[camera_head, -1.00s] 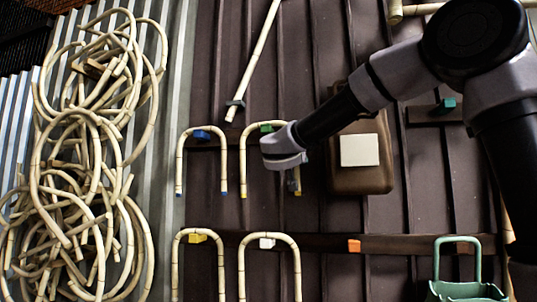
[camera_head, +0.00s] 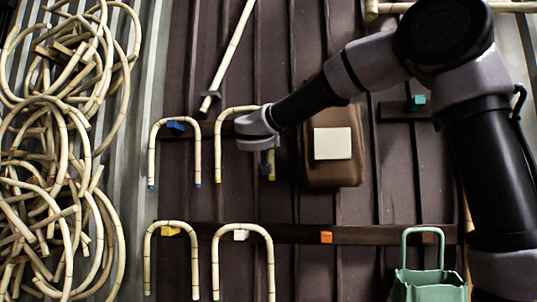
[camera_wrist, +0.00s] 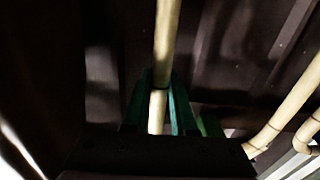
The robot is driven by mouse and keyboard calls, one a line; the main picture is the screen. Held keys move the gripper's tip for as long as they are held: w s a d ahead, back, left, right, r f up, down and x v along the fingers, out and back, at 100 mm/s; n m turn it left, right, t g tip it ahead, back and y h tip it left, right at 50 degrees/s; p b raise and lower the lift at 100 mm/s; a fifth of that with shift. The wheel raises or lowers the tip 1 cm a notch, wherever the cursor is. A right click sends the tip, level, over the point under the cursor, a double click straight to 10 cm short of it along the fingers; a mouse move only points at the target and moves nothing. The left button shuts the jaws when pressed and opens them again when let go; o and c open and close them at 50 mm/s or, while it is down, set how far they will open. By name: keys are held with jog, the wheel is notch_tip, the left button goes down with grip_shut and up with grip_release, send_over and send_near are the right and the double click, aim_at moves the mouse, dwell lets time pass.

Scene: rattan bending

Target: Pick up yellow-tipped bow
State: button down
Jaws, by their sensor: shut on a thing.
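The yellow-tipped bow (camera_head: 218,150) is a pale cane arch with yellow ends, second from the left in the upper row in the head view. My gripper (camera_head: 267,166) is at its right leg. In the wrist view, the green fingers of my gripper (camera_wrist: 160,88) are shut on a pale cane (camera_wrist: 168,35) running between them. My wrist hides the upper right part of the bow and the peg behind it. The bow's top sits a little higher than its blue-tipped neighbour.
The blue-tipped bow (camera_head: 153,155) hangs from a blue peg close left. Two more bows hang below, on yellow and white pegs. A straight cane (camera_head: 230,50) leans above. A brown box (camera_head: 335,173) is on the right, a green basket (camera_head: 428,292) lower right, and tangled cane on the left.

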notch_tip(320, 180, up, 16)
jog(key=shift+f, duration=0.15)
dwell(0.7)
